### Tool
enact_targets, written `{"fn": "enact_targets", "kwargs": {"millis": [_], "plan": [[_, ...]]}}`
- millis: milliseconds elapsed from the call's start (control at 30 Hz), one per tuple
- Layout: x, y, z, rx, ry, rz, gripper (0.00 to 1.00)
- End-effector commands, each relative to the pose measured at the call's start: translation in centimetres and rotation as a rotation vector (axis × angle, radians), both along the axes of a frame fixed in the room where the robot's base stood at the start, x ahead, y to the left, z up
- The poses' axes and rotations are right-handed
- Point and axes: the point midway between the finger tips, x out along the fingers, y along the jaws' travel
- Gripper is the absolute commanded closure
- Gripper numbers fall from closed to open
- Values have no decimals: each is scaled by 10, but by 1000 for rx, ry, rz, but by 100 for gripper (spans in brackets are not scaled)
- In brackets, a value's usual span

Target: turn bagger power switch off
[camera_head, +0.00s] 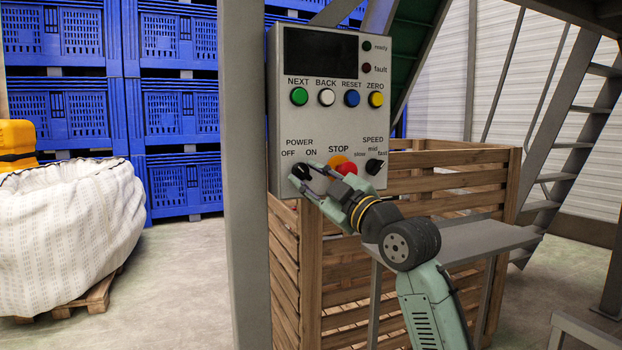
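The control box (330,118) is a light grey panel on a grey post. Its black power switch (300,171) is a round knob at the lower left, under the labels OFF and ON. My gripper (304,180) is at this knob, with its fingers reaching it from the lower right. The fingertips partly cover the knob, so its pointer direction is hard to read. I cannot tell whether the fingers touch or grip it. The red stop button (347,169) sits just right of my fingers.
The black speed knob (374,166) is at the panel's lower right. Green, white, blue and yellow buttons run above. A wooden crate (440,170) stands behind my arm, with a grey shelf (465,241) beside it. The grey post (246,200) stands left of the panel.

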Motion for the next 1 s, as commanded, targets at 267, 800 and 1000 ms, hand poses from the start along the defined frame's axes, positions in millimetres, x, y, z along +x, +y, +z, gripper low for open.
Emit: {"fn": "enact_targets", "kwargs": {"millis": [267, 800, 1000], "plan": [[-2, -2, -1, 1, 0, 0, 71], [-73, -63, -27, 3, 0, -1, 71], [-86, -74, -32, 1, 1, 0, 71]]}}
